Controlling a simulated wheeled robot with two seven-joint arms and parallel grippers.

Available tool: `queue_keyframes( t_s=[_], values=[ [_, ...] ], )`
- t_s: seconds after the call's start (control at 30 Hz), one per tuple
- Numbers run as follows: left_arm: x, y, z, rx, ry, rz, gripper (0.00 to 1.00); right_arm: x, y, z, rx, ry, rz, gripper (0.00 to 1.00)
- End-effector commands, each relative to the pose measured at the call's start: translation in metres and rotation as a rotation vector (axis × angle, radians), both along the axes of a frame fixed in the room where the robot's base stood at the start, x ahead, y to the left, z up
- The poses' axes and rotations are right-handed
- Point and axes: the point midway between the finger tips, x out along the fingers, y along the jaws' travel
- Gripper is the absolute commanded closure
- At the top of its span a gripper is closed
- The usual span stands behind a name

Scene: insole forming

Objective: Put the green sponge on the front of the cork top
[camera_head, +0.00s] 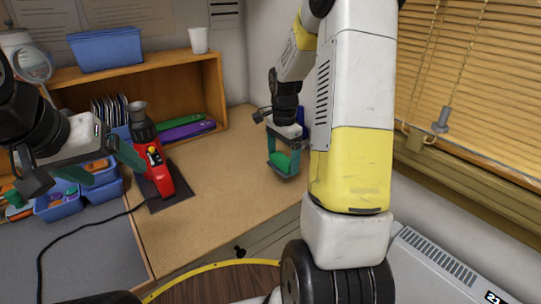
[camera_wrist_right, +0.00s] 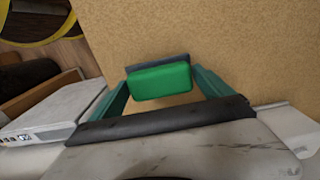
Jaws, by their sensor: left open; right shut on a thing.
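The cork top (camera_head: 215,190) is a tan surface across the middle of the head view; it also fills the upper part of the right wrist view (camera_wrist_right: 220,35). My right gripper (camera_head: 284,163) is over its right part, shut on the green sponge (camera_head: 281,161). In the right wrist view the sponge (camera_wrist_right: 160,82) is a bright green block with a dark grey layer, between the two teal fingers. I cannot tell whether it touches the cork. My left gripper (camera_head: 104,166) is open and empty at the left, above the blue bins.
A red tool (camera_head: 156,176) stands on a dark mat with a black cable. Blue bins (camera_head: 58,207) and a wooden shelf (camera_head: 212,85) are at the left and back. A yellow-rimmed round wooden surface (camera_head: 225,283) is in front. The cork's middle and front are clear.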

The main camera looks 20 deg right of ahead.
Motion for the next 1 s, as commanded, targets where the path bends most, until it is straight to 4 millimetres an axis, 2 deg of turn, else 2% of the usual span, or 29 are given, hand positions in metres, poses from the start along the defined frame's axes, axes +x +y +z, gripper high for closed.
queue_keyframes(
  t_s=[0.2,0.4,0.6,0.63,0.67,1.0],
  values=[
    [0.0,0.0,0.0,0.0,0.0,0.0,0.19,0.011,-0.015,-0.002,0.0,-0.001,-0.003,0.42],
    [0.0,0.0,0.0,0.0,0.0,0.0,0.19,0.009,-0.013,-0.034,0.0,0.002,0.0,0.42],
    [0.0,0.0,0.0,0.0,0.0,0.0,0.19,0.009,-0.012,-0.037,0.0,-0.001,0.0,0.42],
    [0.0,0.0,0.0,0.0,0.0,0.0,0.19,0.009,-0.012,-0.037,0.0,-0.001,0.0,0.08],
    [0.0,0.0,0.0,0.0,0.0,0.0,0.19,0.009,-0.012,-0.037,0.0,-0.001,0.0,0.02],
    [0.0,0.0,0.0,0.0,0.0,0.0,0.19,0.01,-0.013,-0.031,0.0,-0.002,0.0,0.0]
  ],
)
